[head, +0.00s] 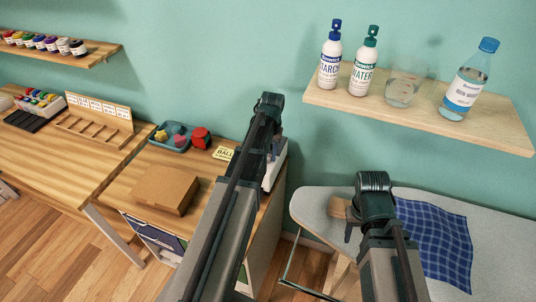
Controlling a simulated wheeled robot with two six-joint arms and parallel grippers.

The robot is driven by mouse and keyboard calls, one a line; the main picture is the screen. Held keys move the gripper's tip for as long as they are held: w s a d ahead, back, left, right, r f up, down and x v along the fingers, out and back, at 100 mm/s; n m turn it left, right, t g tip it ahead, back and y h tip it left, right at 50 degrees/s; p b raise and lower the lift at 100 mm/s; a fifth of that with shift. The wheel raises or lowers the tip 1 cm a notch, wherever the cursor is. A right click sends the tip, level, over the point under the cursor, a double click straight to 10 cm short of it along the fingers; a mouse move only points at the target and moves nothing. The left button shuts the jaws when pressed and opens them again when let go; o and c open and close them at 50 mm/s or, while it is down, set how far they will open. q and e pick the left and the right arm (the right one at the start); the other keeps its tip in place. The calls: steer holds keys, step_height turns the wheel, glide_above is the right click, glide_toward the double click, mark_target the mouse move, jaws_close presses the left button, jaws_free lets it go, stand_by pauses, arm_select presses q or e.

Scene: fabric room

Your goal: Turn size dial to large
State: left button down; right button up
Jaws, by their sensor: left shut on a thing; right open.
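A pale machine (279,168) stands at the right end of the wooden cabinet top, mostly hidden behind my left arm. No size dial can be made out; the side where one could sit is covered. My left gripper (271,145) is by the machine, largely hidden by its own arm. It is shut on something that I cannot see. My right gripper (350,228) is over the left end of the grey ironing board (312,207), open and partly hidden by its arm. It is well apart from the machine.
A cardboard box (165,190), a teal tray (172,138), a red item (200,138) and a small "BALL" sign (223,153) are on the cabinet. A blue checked cloth (435,245) lies on the board. A wall shelf (420,112) with bottles hangs above.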

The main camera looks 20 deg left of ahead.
mark_target(270, 157)
stand_by(0.3)
arm_select(q)
steer(key=c, duration=0.5)
jaws_free()
steer(key=shift+r, duration=0.1)
steer(key=r+p, duration=1.3)
steer(key=shift+w+d+r+p, duration=0.1)
steer(key=shift+d+r+p, duration=0.2)
steer(key=shift+d+p, duration=0.1)
